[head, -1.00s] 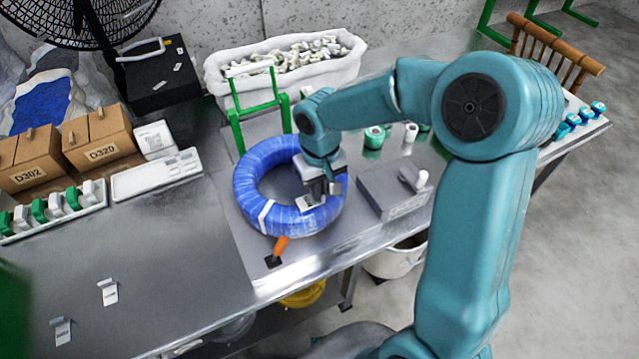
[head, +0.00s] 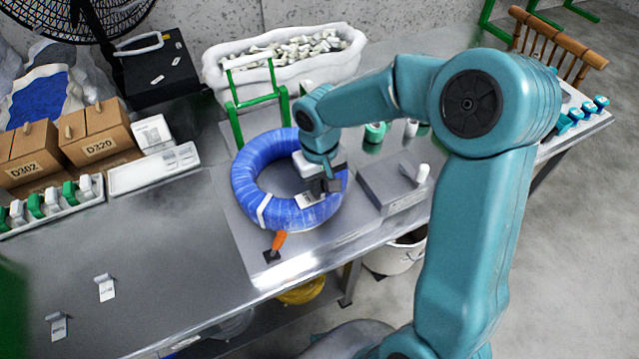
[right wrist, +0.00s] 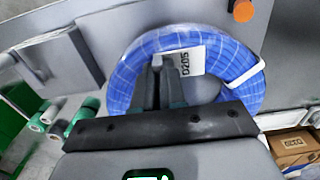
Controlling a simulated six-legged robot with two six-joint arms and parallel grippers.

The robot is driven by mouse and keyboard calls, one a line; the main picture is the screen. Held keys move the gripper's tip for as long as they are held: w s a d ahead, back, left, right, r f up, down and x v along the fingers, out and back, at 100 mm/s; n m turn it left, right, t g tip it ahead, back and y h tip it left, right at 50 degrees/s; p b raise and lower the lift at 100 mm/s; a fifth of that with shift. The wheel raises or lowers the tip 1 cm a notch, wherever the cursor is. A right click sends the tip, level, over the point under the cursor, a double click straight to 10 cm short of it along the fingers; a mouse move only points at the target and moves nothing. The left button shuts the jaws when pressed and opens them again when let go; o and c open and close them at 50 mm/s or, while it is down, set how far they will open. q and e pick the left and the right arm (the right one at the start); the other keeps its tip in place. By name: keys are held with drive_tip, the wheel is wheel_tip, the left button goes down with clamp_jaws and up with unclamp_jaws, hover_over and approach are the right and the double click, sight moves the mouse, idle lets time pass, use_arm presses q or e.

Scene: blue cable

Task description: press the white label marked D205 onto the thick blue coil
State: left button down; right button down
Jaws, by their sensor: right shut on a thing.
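The thick blue coil (head: 250,192) lies flat on a grey board on the metal table. It also shows in the right wrist view (right wrist: 125,75). In the head view the label (head: 308,200) is partly hidden by my right gripper (head: 326,187). My right gripper is shut on the label at its edge, its fingers (right wrist: 157,72) over the coil. Whether the whole label touches the coil I cannot tell. My left gripper is not in view.
A green stand (head: 232,110) rises behind the coil. A grey box (head: 395,187) stands right of it, and an orange-handled lever (head: 279,241) in front. Two loose labels (head: 105,288) lie on the clear left table. Cardboard boxes (head: 105,135) stand at the left.

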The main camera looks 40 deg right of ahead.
drive_tip(key=shift+s+a+f+b, duration=0.1)
drive_tip(key=shift+f+b, duration=0.45)
drive_tip(key=shift+b, duration=0.1)
idle(1.4)
drive_tip(key=c, duration=1)
unclamp_jaws()
drive_tip(key=shift+r, duration=0.1)
drive_tip(key=shift+r+p, duration=2.7)
drive_tip(key=shift+r, duration=0.8)
